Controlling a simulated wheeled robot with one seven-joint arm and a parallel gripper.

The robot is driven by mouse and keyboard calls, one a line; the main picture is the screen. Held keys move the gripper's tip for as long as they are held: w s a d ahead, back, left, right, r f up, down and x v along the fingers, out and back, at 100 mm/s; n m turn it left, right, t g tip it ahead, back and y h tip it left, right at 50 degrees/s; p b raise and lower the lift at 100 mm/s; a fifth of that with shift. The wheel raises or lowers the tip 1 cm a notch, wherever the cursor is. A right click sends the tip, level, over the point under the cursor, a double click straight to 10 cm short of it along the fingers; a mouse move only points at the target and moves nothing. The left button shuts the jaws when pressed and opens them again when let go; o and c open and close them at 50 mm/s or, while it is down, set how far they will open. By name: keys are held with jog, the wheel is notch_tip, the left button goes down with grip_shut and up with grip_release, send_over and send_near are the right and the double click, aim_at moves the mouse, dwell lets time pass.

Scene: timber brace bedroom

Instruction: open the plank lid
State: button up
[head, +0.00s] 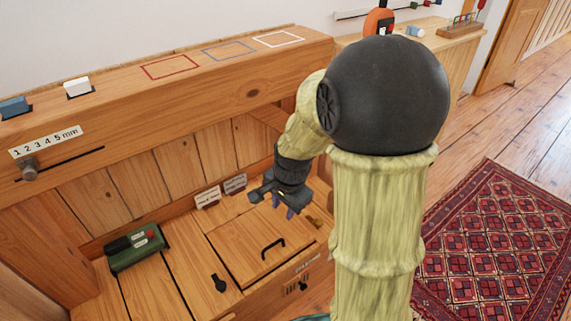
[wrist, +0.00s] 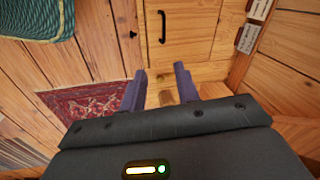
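The plank lid (head: 245,237) is a square wooden panel in the top of the low wooden bench, lying flat and closed. A black bar handle (head: 273,247) is fixed on it. In the wrist view the lid (wrist: 185,25) and its handle (wrist: 162,27) are at the top, beyond the fingertips. My gripper (head: 285,207) hangs above the lid's far right part, apart from the handle. In the wrist view my gripper (wrist: 160,70) has its two fingers spread with nothing between them.
Left of the lid is a panel with a black knob (head: 219,283), and a green case (head: 135,247). Two small labels (head: 208,197) stand behind the lid. A thick wooden beam (head: 170,100) runs behind the bench. A patterned red rug (head: 500,250) covers the floor at right.

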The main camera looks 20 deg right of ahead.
notch_tip(320, 180, up, 13)
jog(key=s+n+p, duration=0.3)
jog(key=n+p, duration=0.1)
jog(key=p, duration=0.7)
jog(key=shift+a+f+p, duration=0.15)
jog(key=shift+a+p, duration=0.15)
jog(key=shift+p, duration=0.05)
jog(key=shift+c, duration=0.2)
jog(key=c, duration=0.4)
jog(key=shift+s+n, duration=0.25)
jog(key=shift+n, duration=0.05)
grip_shut()
jog(key=s+n, duration=0.3)
jog(key=n, duration=0.2)
jog(key=s+a+n, duration=0.1)
jog(key=s+n, duration=0.1)
jog(key=shift+s, duration=0.3)
